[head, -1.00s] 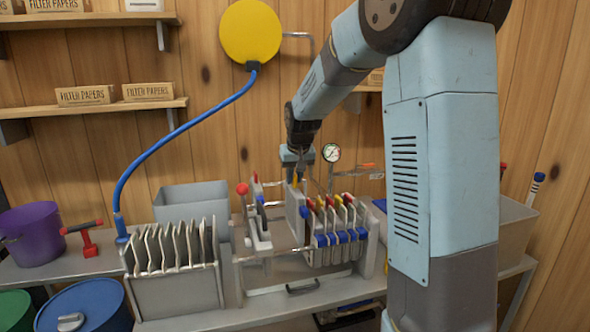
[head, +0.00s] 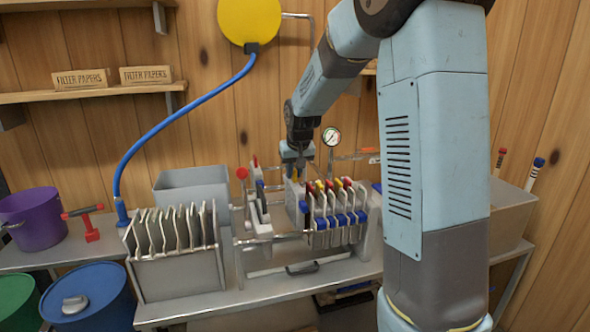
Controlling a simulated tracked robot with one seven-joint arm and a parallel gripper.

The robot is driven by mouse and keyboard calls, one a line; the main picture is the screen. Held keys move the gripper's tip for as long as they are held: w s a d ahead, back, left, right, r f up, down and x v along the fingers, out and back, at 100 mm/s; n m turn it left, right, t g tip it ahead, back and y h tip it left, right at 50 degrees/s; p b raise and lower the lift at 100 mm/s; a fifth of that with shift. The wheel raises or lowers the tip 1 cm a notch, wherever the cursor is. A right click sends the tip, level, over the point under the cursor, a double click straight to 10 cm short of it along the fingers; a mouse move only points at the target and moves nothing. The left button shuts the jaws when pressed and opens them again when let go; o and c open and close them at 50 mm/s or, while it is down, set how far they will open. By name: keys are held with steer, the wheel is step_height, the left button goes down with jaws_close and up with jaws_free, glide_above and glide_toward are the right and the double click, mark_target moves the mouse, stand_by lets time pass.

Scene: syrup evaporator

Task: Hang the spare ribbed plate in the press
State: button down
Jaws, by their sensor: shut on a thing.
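My gripper (head: 297,168) is shut on the top of a pale grey plate (head: 292,200) with a blue handle at its front and a yellow mark near the jaws. I take it to be the spare ribbed plate; its ribs cannot be made out. It is upright at the left end of a row of hung plates (head: 335,232) in the press (head: 361,250). Its handle sits slightly higher than the row's blue handles. I cannot tell whether it touches the rails (head: 285,237). My gripper and wrist hide part of its top.
Left of the held plate is a gap, then a separate plate group (head: 258,215) beside a red knob (head: 242,173). A rack of pale plates (head: 181,270) stands left of the press. A gauge (head: 331,137) rises behind it. A blue hose (head: 190,112) curves at the left.

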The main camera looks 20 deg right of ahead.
mark_target(295, 182)
steer(key=shift+f, duration=3.2)
steer(key=c, duration=0.6)
jaws_free()
steer(key=shift+c, duration=0.2)
steer(key=shift+v, duration=3.95)
